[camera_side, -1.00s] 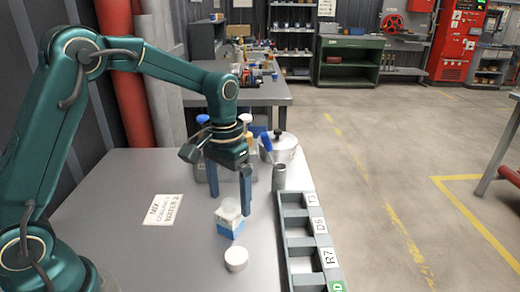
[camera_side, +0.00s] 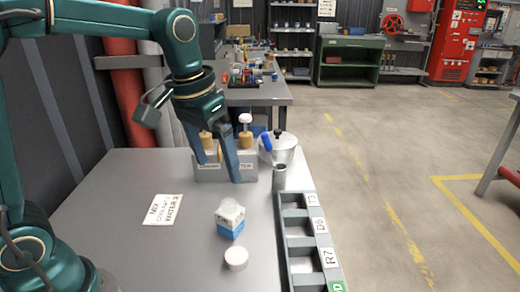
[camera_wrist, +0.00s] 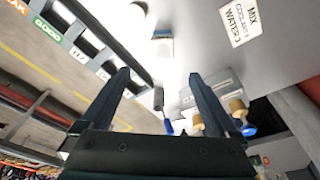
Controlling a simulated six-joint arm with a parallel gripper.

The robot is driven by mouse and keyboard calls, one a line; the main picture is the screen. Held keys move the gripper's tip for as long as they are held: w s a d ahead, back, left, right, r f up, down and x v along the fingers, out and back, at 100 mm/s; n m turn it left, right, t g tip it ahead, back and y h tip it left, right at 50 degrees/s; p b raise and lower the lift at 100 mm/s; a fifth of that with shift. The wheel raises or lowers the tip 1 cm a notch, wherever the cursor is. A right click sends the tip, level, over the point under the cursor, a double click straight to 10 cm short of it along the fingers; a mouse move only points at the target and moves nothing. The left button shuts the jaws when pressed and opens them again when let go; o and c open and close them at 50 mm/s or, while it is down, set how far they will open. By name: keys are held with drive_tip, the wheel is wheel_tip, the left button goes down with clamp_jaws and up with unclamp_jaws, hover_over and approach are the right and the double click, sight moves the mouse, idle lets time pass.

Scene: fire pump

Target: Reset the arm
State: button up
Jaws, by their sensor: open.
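My gripper (camera_side: 222,168) is open and empty, raised above the table (camera_side: 120,200) and tilted, in front of a grey holder (camera_side: 212,174) in the side view. In the wrist view its two fingers (camera_wrist: 162,88) stand wide apart with nothing between them held. A blue and clear box (camera_side: 230,220) stands on the table, with a round white cap (camera_side: 236,258) in front of it. Both are apart from my gripper.
A grey rack with labelled slots (camera_side: 290,240) runs along the table's right edge. A metal pot (camera_side: 284,148) and a grey cylinder with a blue-handled tool (camera_side: 279,177) stand behind it. A paper sign (camera_side: 163,210) lies at left, with bare table around it.

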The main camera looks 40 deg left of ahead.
drive_tip(key=s+r+t, duration=0.2)
drive_tip(key=s, duration=0.5)
drive_tip(key=shift+s+d+r, duration=0.2)
drive_tip(key=shift+d+r, duration=0.05)
drive_tip(key=shift+d, duration=0.1)
drive_tip(key=shift+m+t, duration=0.4)
drive_tip(key=shift+t, duration=0.2)
drive_tip(key=s+f, duration=0.4)
drive_tip(key=s, duration=0.1)
drive_tip(key=shift+d, duration=0.15)
drive_tip(key=shift+c, duration=0.2)
drive_tip(key=shift+w, duration=0.1)
drive_tip(key=shift+r, duration=0.1)
